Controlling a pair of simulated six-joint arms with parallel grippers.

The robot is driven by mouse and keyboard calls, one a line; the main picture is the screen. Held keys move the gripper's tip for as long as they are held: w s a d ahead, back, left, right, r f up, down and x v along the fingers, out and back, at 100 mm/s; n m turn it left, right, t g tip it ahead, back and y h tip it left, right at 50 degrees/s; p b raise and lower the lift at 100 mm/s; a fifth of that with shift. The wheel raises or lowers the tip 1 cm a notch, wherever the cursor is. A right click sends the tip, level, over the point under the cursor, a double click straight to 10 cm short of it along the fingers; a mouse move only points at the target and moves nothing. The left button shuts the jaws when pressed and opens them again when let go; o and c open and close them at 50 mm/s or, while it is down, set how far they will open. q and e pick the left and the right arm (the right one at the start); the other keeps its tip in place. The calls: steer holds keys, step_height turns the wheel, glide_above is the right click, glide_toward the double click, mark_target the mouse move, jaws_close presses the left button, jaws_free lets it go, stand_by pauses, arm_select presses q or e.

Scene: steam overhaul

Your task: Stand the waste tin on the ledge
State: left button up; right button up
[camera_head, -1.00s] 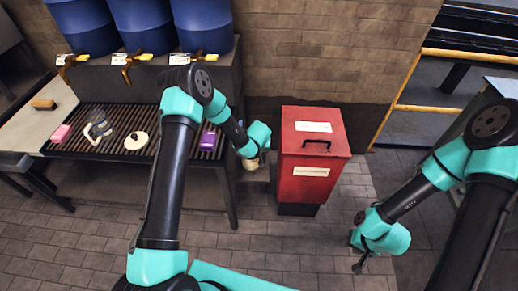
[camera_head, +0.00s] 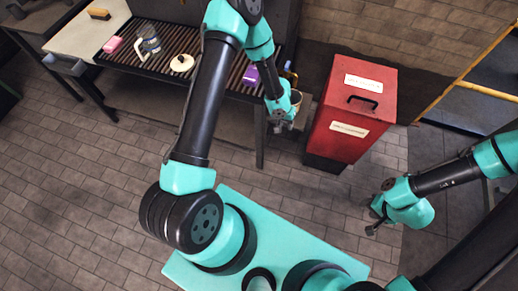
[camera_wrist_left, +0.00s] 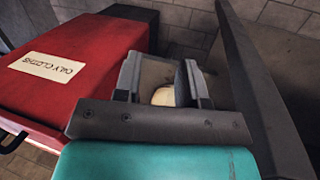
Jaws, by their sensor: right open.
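A small tan-and-dark tin (camera_head: 295,98), perhaps the waste tin, shows beside my left gripper, left of the red bin. My left gripper (camera_head: 281,127) points down between the grill table and the bin. In the left wrist view, its fingers (camera_wrist_left: 162,92) stand apart with a cream rounded thing (camera_wrist_left: 163,97) between or beyond them; contact cannot be made out. A low grey ledge (camera_head: 305,108) seems to sit behind the gripper, partly hidden.
The red bin (camera_head: 350,105) stands close to my left gripper; it also fills the left wrist view's left side (camera_wrist_left: 70,65). The slatted grill table (camera_head: 215,72) holds a purple item, white lid, mug and pink block. Paved floor is clear in front.

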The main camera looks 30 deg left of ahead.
arm_select(q)
steer(key=s+a+r, duration=0.1)
steer(key=s, duration=0.8)
steer(key=s+a+r+t, duration=0.1)
steer(key=s+r, duration=0.1)
steer(key=s, duration=0.6)
steer(key=shift+s+a+r+n+h, duration=0.15)
steer(key=shift+s+a+n+h, duration=0.15)
steer(key=shift+s+a, duration=0.1)
stand_by(1.2)
